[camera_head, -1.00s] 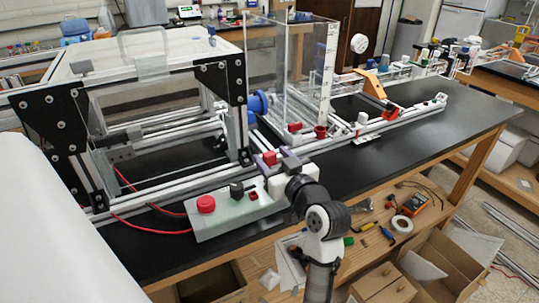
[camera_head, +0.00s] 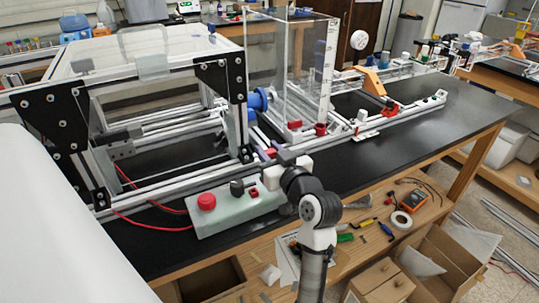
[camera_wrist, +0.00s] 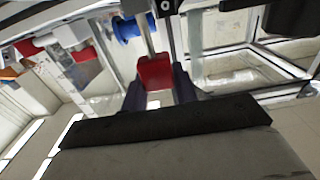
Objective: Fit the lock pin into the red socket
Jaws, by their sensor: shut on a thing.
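My gripper (camera_head: 268,151) is shut on a red block, the lock pin's red grip (camera_wrist: 155,72). In the wrist view the block sits between two dark fingers, and a bare metal rod (camera_wrist: 147,36) stretches away from it. In the head view only a small part of the red block (camera_head: 270,153) shows, close to the front rail. Small red parts sit on the frame by the clear panel (camera_head: 320,129) and further right (camera_head: 390,110). I cannot tell which is the red socket, or whether the rod touches anything.
A pale control box (camera_head: 225,215) with a red button (camera_head: 206,201) lies just left of my wrist. A blue cylinder (camera_head: 257,101) sits on the frame. The clear upright panel (camera_head: 300,60) stands behind my gripper. The black bench top to the right (camera_head: 440,140) is mostly clear.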

